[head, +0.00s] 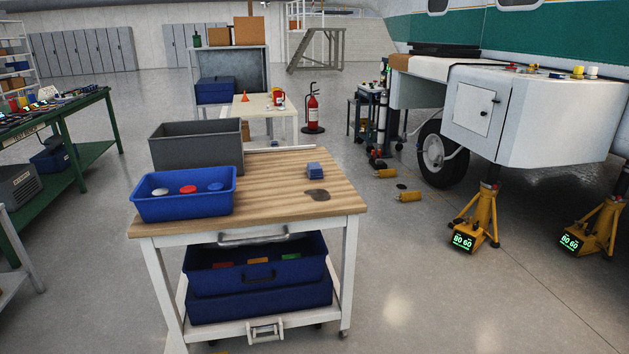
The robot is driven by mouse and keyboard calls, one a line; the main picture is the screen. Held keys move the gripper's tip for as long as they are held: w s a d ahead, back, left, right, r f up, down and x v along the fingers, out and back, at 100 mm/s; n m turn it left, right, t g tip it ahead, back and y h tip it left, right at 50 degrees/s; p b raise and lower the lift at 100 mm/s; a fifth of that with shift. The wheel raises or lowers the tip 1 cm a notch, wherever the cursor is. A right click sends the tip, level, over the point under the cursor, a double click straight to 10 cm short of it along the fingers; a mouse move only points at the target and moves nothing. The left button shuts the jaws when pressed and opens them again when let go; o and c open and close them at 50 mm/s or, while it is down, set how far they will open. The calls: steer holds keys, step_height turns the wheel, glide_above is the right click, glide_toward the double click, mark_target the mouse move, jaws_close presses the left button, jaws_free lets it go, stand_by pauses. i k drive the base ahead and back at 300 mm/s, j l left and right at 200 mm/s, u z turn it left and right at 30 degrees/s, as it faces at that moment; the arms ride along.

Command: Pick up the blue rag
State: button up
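A small folded blue cloth, which looks like the blue rag (314,170), lies on the wooden top of the work cart (280,190), right of its middle. A dark stain (316,195) is on the wood just in front of it. Nothing covers the rag, and bare wood surrounds it. My gripper is not in view.
A blue bin (185,208) with round lids and a grey bin (195,152) stand on the cart's left side. Blue crates (258,300) sit on its lower shelf. Yellow jacks (478,218) stand under the aircraft at right.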

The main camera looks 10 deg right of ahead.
mark_target(314, 171)
steer(key=i+l+u, duration=0.15)
steer(key=i, duration=0.4)
steer(key=i+l+u, duration=0.15)
steer(key=i, duration=0.4)
steer(key=i+l+u, duration=0.15)
steer(key=i+l, duration=0.15)
steer(key=i, duration=0.7)
